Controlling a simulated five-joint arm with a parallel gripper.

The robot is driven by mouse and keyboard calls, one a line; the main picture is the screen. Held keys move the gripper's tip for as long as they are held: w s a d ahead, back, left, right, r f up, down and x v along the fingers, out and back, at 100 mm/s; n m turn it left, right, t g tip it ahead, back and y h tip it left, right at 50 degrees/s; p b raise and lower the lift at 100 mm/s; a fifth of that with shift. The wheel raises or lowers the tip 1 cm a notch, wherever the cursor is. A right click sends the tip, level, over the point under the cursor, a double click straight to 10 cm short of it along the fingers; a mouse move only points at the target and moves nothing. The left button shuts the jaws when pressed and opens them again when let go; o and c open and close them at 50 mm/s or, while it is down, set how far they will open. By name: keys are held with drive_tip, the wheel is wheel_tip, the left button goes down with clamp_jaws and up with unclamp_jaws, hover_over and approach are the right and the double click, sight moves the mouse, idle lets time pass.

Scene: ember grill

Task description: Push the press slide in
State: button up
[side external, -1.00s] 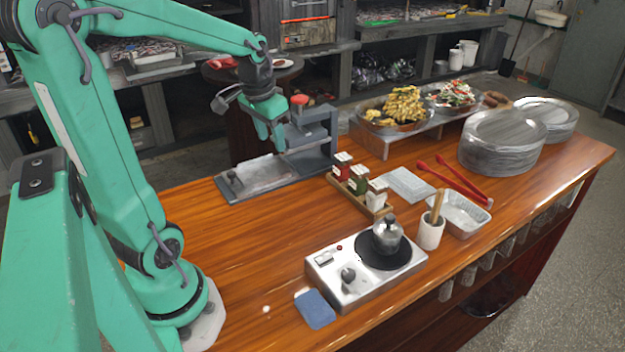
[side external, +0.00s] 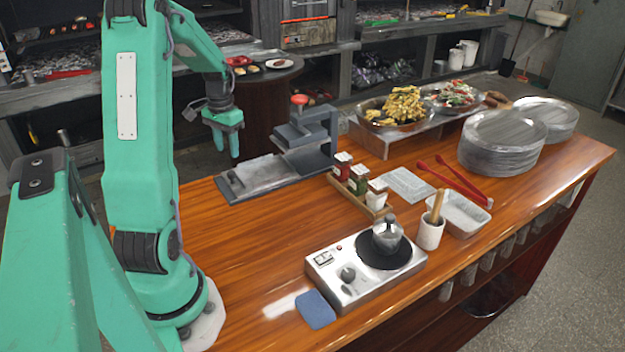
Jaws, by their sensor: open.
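The grey press (side external: 312,140) stands at the back left of the wooden counter, with a red-topped knob above its frame. Its flat slide (side external: 258,174) lies on the base and extends left, out from under the frame. My gripper (side external: 227,152) points down, open and empty, at the left of the press. In the picture its fingertips are above the slide's left end. I cannot tell the exact gap between them and the slide.
A spice rack (side external: 357,186) stands right of the press. Food platters (side external: 398,110) and stacked plates (side external: 503,142) are at the back right. The counter's middle left is clear.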

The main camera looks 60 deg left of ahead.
sight(232, 172)
drive_tip(key=shift+f, duration=3.9)
drive_tip(key=shift+w, duration=0.1)
clamp_jaws()
